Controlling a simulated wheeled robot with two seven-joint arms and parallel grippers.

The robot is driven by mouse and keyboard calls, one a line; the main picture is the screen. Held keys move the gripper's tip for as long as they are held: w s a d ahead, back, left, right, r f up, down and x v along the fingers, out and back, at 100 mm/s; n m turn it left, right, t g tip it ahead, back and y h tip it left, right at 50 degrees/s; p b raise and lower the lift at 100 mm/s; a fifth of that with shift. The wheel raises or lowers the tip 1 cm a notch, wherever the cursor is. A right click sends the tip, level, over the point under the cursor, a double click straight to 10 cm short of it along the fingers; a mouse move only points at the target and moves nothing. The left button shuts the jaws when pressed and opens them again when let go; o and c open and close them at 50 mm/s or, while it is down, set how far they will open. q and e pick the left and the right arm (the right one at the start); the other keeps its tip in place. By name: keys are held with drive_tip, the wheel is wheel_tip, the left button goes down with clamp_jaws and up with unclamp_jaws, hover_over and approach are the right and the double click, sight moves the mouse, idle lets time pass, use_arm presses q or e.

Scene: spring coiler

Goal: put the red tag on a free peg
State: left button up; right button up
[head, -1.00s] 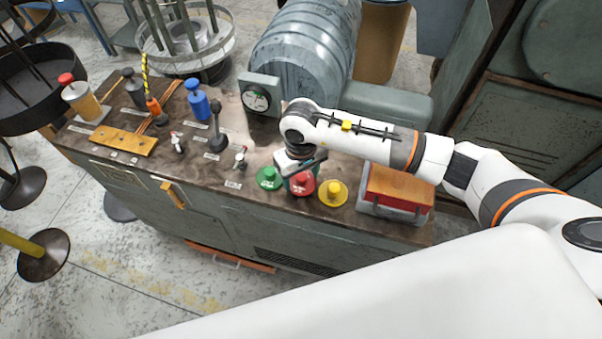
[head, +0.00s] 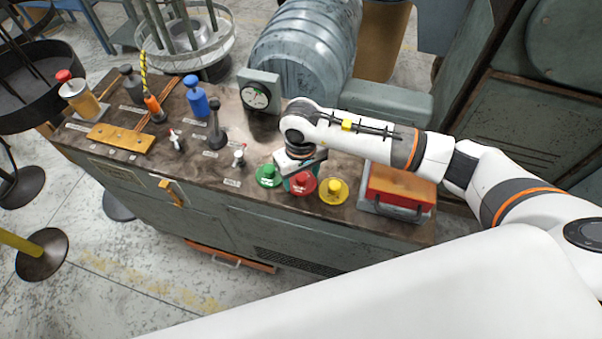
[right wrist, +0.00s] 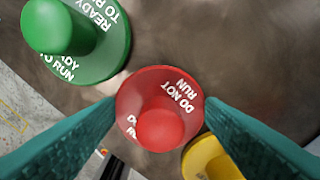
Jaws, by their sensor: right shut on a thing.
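The red tag (head: 303,186) is a round red disc with a knob and white lettering. It stands near the bench's front edge, between a green tag (head: 268,176) and a yellow tag (head: 334,191). My right gripper (head: 301,176) points down over it, shut on it. In the right wrist view the teal fingers touch both sides of the red tag (right wrist: 160,108), whose lettering reads "DO NOT RUN". The green tag (right wrist: 75,40) is at upper left there and the yellow tag (right wrist: 212,160) at lower right. I cannot make out a free peg. My left gripper is out of view.
Left on the bench are a blue bottle (head: 197,100), a black lever (head: 217,128), small red-tipped levers (head: 239,155) and an orange plate (head: 120,138). A dial gauge (head: 256,97) and large grey cylinder stand behind.

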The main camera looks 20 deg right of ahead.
drive_tip(key=o, duration=1.1)
drive_tip(key=shift+c, duration=0.2)
wheel_tip(320, 180, up, 25)
drive_tip(key=p, duration=0.1)
drive_tip(key=shift+p, duration=0.4)
drive_tip(key=shift+f, duration=0.1)
idle(0.5)
